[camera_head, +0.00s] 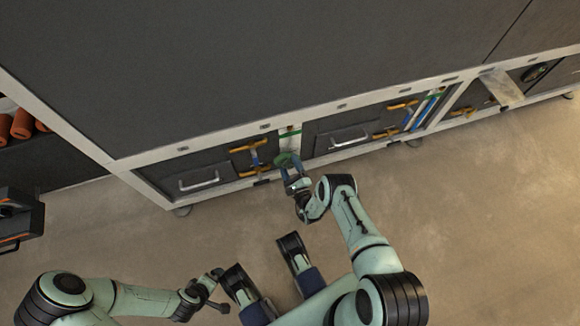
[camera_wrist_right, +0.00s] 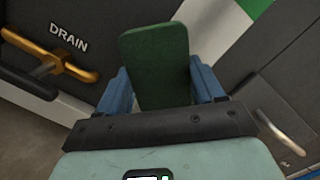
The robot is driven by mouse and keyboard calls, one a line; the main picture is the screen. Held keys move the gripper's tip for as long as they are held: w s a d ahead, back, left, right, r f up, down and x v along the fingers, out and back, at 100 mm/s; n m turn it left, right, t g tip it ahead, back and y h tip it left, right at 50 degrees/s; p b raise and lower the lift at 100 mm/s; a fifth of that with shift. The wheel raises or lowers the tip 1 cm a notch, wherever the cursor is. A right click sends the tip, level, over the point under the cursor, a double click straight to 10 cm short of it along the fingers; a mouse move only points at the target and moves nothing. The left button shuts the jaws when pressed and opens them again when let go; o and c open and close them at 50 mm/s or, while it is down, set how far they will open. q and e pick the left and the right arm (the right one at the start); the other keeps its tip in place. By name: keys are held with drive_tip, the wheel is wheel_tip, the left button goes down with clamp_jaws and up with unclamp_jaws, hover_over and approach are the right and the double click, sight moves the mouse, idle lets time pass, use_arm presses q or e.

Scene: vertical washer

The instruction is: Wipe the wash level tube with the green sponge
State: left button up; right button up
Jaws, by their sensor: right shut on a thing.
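The green sponge (camera_wrist_right: 155,65) is an upright dark green block between the blue fingers of my right gripper (camera_wrist_right: 160,88), which is shut on it. In the head view the right gripper (camera_head: 290,168) holds the sponge (camera_head: 282,159) low at the washer front. A white strip with a green part (camera_head: 290,132) is just beyond the sponge. It also shows in the wrist view (camera_wrist_right: 212,32); I cannot tell whether it is the wash level tube or whether the sponge touches it. My left gripper (camera_head: 218,290) is low at the left, away from the washer; its jaw state is unclear.
Yellow valve handles (camera_head: 248,146) flank the strip; one by the DRAIN label (camera_wrist_right: 48,56) is near the sponge. A panel handle (camera_head: 348,139) is to the right. Blue and white vertical tubes (camera_head: 418,114) stand farther right. The floor (camera_head: 480,220) in front is clear.

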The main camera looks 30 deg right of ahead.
drive_tip(key=shift+w, duration=0.1)
drive_tip(key=d, duration=0.4)
drive_tip(key=shift+w+a+r+b, duration=0.1)
drive_tip(key=shift+a+b, duration=0.25)
drive_tip(key=shift+a, duration=1.75)
drive_tip(key=shift+s+a+p, duration=0.2)
drive_tip(key=shift+s+p, duration=0.35)
drive_tip(key=shift+s, duration=0.6)
drive_tip(key=shift+s+a+p, duration=0.2)
drive_tip(key=shift+s+p, duration=0.3)
drive_tip(key=shift+s, duration=0.6)
drive_tip(key=shift+s+a, duration=0.2)
drive_tip(key=shift+s, duration=0.6)
